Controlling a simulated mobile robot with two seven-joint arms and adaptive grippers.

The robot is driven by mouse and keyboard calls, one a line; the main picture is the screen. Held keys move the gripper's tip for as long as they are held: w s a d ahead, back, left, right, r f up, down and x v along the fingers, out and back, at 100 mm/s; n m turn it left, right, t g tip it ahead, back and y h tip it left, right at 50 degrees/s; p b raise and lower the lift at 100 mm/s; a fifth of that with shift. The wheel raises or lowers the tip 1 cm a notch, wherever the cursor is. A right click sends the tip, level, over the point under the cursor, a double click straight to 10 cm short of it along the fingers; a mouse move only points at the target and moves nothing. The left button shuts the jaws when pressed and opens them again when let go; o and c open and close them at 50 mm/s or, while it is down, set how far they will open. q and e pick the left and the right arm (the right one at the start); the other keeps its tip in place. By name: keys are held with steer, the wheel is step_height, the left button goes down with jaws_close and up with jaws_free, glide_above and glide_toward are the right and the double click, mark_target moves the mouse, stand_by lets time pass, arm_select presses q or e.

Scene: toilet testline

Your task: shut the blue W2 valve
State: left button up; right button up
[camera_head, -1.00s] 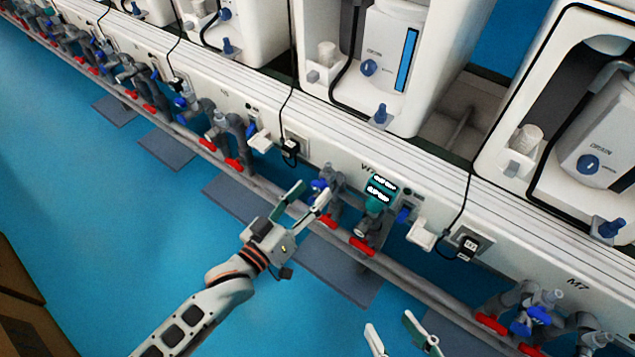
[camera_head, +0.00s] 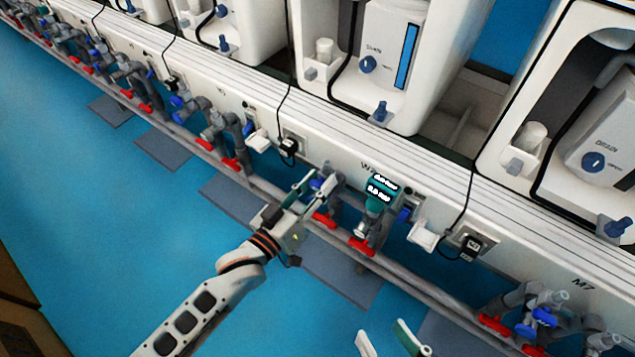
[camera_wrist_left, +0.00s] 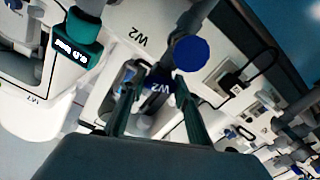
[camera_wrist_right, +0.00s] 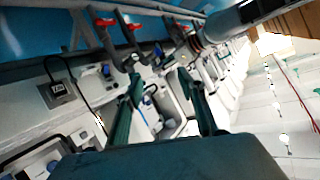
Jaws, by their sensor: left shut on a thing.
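The blue W2 valve handle (camera_head: 318,183) sits on grey pipework at the bench front. In the left wrist view the blue handle, marked W2 (camera_wrist_left: 157,88), lies between my left fingers. My left gripper (camera_head: 316,184) is shut on that handle, one finger to each side. A round blue knob (camera_wrist_left: 191,53) stands just beyond it in the left wrist view. My right gripper (camera_head: 382,338) is open and empty at the bottom of the head view, away from the valve. Its spread fingers also show in the right wrist view (camera_wrist_right: 160,95).
A teal digital gauge (camera_head: 379,190) stands just right of the valve. Red-handled valves (camera_head: 362,246) line the low pipe. A socket with a black plug (camera_head: 470,244) is further right. White toilet units stand above; blue floor (camera_head: 110,230) is open on the left.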

arm_select(q)
steer(key=m+p, duration=0.2)
steer(key=m, duration=0.1)
steer(key=shift+w+d+r, duration=0.1)
steer(key=shift+r, duration=0.25)
steer(key=shift+f+m, duration=0.15)
steer(key=shift+m, duration=0.45)
steer(key=shift+f+m, duration=0.3)
arm_select(e)
steer(key=d, duration=0.1)
steer(key=d+n, duration=0.1)
steer(key=w+d+n, duration=0.1)
steer(key=shift+d+r+h, duration=0.2)
steer(key=shift+r+h, duration=0.05)
steer(key=shift+h, duration=0.05)
arm_select(q)
steer(key=o, duration=1.1)
steer(key=shift+o, duration=0.2)
steer(key=shift+s, duration=0.2)
steer(key=v, duration=1.2)
